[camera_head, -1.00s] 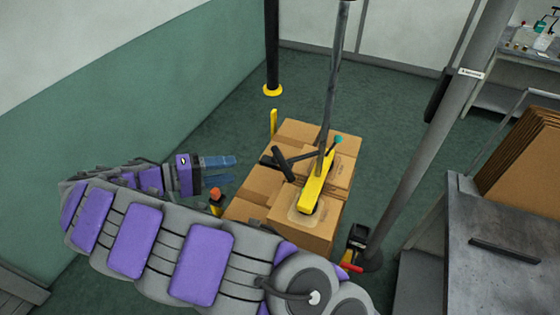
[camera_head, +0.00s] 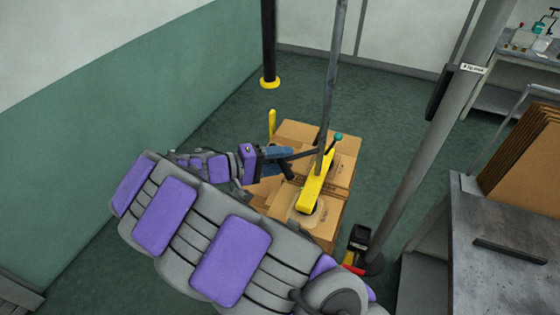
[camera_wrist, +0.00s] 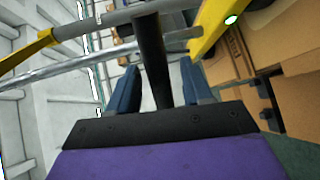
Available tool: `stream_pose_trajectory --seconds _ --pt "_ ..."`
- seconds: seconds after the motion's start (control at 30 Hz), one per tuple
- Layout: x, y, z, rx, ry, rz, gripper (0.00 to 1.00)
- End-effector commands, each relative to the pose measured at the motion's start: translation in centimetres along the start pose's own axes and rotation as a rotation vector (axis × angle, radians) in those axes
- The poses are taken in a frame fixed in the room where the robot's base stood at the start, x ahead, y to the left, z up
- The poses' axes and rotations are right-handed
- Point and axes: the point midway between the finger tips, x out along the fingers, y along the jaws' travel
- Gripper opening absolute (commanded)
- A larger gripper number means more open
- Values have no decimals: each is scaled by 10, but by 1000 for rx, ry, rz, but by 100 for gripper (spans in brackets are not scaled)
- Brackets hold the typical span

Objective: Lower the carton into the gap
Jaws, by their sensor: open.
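A yellow lifter (camera_head: 317,188) with a green-tipped lever hangs on a grey tube (camera_head: 332,80). Its pale foot sits on top of a brown carton (camera_head: 325,229) at the near side of a group of cartons. My gripper (camera_head: 288,160) is at the lifter's dark handle, left of the tube. In the wrist view, the open blue fingers (camera_wrist: 159,66) stand on either side of the black handle bar (camera_wrist: 152,55), apart from it as far as I can tell. My arm hides the cartons' left side, and I cannot make out the gap.
Other cartons (camera_head: 302,132) lie behind the lifter. A yellow-footed black post (camera_head: 269,60) stands behind, and a thick grey column (camera_head: 425,150) stands to the right. A grey metal bench (camera_head: 510,225) fills the right edge. Green floor (camera_head: 225,125) is clear behind left.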

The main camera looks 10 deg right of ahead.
Motion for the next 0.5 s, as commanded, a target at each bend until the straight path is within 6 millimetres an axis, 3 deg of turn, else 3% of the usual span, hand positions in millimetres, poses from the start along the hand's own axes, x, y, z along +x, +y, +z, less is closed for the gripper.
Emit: stream_pose_trajectory --seconds 0.3,0.5 --pt "2 0 0 1 0 0 50" --pt "2 0 0 1 0 -1 31"
